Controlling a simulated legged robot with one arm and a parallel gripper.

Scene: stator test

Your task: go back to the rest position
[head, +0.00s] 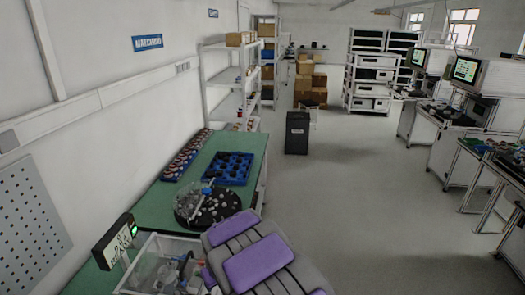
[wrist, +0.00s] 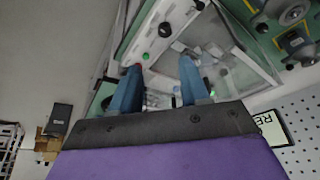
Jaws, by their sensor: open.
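My gripper (wrist: 159,82) shows in the wrist view with its two blue fingers spread apart and nothing between them. Behind the fingers in that view is a clear-walled box (wrist: 240,68). In the head view my grey and purple arm reaches over the near end of the green bench (head: 150,205). The clear box (head: 133,280), with small parts inside, stands just left of the arm. My fingers cannot be made out clearly in the head view.
On the bench are a round black plate (head: 222,208) with small parts, a blue tray (head: 228,168) and a row of reddish parts (head: 185,158). A display box (head: 115,242) stands at the left. A black bin (head: 297,133) is on the floor. The aisle to the right is clear.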

